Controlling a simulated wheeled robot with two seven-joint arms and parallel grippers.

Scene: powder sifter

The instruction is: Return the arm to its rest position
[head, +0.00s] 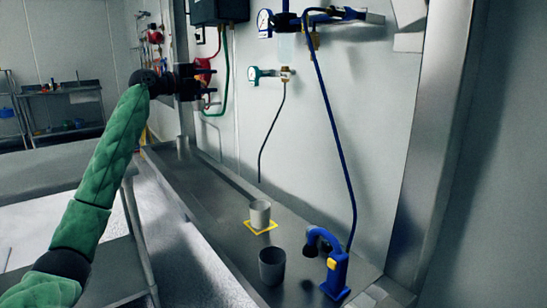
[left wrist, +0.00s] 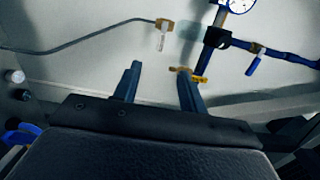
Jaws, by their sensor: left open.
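My left arm, in a green sleeve, reaches up from the lower left of the head view. Its black gripper (head: 198,82) is raised at the upper left, in front of the wall fittings and well above the metal bench. In the left wrist view the two fingers of the left gripper (left wrist: 158,72) stand apart with nothing between them. Their tips overlap the picture of a wall fitting (left wrist: 183,71), and I cannot tell the distance. My right gripper is in neither view.
On the metal bench (head: 210,192) stand a light cup (head: 260,213) on a yellow-marked square, a dark cup (head: 272,266) and a blue tool (head: 336,274). A blue hose (head: 333,120) and gauge (head: 264,22) hang on the wall. The bench's left part is mostly clear.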

